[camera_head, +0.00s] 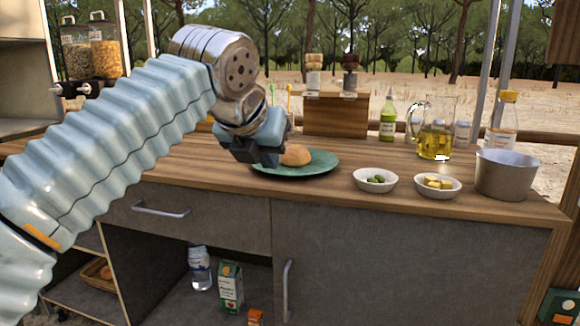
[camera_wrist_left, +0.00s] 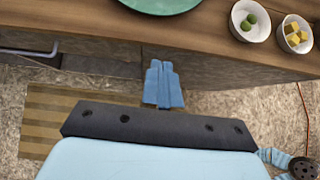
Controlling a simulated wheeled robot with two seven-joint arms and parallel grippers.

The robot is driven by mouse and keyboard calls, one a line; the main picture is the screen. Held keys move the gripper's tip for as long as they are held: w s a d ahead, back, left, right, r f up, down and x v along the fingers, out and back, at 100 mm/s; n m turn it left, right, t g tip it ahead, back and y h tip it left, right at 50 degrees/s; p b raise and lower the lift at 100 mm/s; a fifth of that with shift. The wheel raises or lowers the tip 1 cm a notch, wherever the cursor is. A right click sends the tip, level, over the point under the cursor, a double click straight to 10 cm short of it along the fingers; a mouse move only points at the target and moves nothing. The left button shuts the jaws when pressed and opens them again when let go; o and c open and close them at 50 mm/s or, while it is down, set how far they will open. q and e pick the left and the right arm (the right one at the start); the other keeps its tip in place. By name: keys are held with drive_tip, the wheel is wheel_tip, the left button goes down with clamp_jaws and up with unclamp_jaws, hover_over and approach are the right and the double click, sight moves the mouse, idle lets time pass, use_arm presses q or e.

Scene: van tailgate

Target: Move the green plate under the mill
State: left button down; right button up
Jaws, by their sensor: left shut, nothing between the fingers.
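The green plate (camera_head: 317,163) lies on the wooden counter with a round bread roll (camera_head: 297,156) on it. Its front edge also shows in the left wrist view (camera_wrist_left: 160,5). Two mill-like grinders stand on a wooden box at the back, a dark-topped one (camera_head: 350,76) and a lighter one (camera_head: 313,76); I cannot tell which is the mill. My left gripper (camera_head: 262,158) is shut and empty, and covers the plate's left part in the head view. In the left wrist view its closed fingers (camera_wrist_left: 163,84) appear in front of the counter edge. My right gripper does not show.
The wooden box (camera_head: 335,117) stands behind the plate. Two white bowls (camera_head: 375,181) (camera_head: 437,187) and a metal pot (camera_head: 505,174) stand to the right. A green bottle (camera_head: 388,122) and an oil jug (camera_head: 434,135) are behind them. A drawer handle (camera_head: 160,211) juts out below.

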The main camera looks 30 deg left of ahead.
use_arm(q)
drive_tip(key=b+x, duration=0.1)
drive_tip(key=x, duration=0.8)
drive_tip(key=shift+b, duration=0.4)
drive_tip(key=w, duration=0.1)
drive_tip(key=w+p, duration=0.1)
drive_tip(key=w, duration=0.1)
drive_tip(key=shift+w+a+f, duration=0.15)
drive_tip(key=shift+w+a, duration=0.05)
drive_tip(key=shift+a, duration=0.2)
drive_tip(key=shift+w+a, duration=0.15)
drive_tip(key=shift+w, duration=0.35)
